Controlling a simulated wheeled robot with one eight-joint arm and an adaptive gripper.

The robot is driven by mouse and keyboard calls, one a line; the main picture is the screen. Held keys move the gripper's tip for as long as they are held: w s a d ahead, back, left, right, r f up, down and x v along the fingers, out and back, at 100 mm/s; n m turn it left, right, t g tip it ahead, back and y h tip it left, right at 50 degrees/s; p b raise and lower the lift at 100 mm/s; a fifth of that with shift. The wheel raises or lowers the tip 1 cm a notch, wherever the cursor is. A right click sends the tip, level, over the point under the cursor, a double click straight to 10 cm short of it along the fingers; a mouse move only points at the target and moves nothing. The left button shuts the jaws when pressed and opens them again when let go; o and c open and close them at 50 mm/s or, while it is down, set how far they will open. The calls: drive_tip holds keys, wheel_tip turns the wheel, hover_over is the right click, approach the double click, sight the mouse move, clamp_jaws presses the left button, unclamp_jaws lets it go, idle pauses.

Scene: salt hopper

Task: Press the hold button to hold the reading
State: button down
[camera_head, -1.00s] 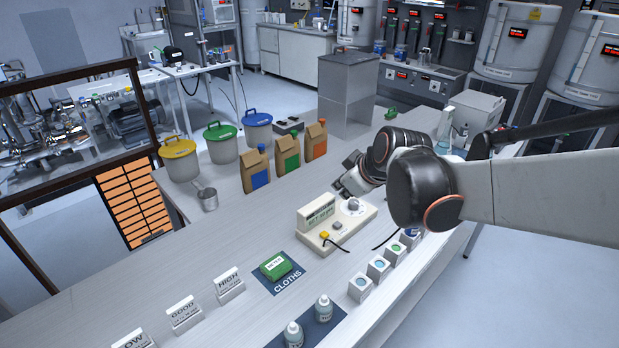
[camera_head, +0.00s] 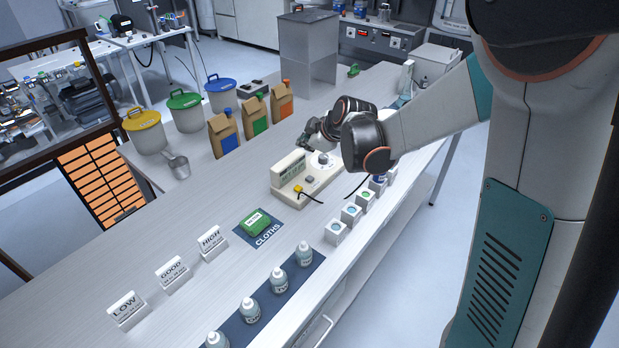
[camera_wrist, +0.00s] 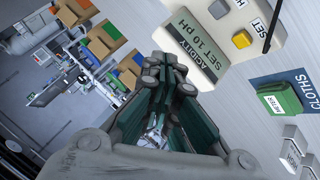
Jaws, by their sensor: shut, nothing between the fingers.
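The cream meter (camera_head: 284,187) stands on the bench in the head view, with a display, a knob (camera_head: 323,159), a grey button (camera_head: 310,180) and a yellow button (camera_head: 298,189). In the wrist view, the display (camera_wrist: 196,52) reads "ACIDITY" and "SET 10 PH". The yellow button (camera_wrist: 242,40) is beside "SET"; the grey button (camera_wrist: 219,9) is near a cut-off label starting with H. My gripper (camera_head: 304,143) is behind the meter's display side, apart from the buttons. In the wrist view my gripper (camera_wrist: 166,62) is shut and empty, its tips left of the display.
A green meter cloth (camera_head: 255,222) lies on the cloths mat. White cubes (camera_head: 350,214) line the bench edge right of the meter. Bottles (camera_head: 279,280) and LOW, GOOD and HIGH signs (camera_head: 172,272) stand in front. Paper bags (camera_head: 255,117) stand behind, left of my gripper.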

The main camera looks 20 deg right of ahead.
sight(308, 179)
wheel_tip(308, 179, down, 9)
drive_tip(key=b, duration=0.6)
drive_tip(key=shift+r, duration=0.1)
drive_tip(key=shift+b, duration=0.4)
idle(1.1)
drive_tip(key=shift+f, duration=0.4)
drive_tip(key=shift+f+b, duration=0.55)
drive_tip(key=shift+b, duration=0.1)
idle(0.5)
drive_tip(key=shift+r, duration=0.1)
drive_tip(key=shift+r+p, duration=0.7)
drive_tip(key=shift+r, duration=0.2)
drive_tip(key=shift+r+p, duration=1.75)
drive_tip(key=shift+r, duration=0.75)
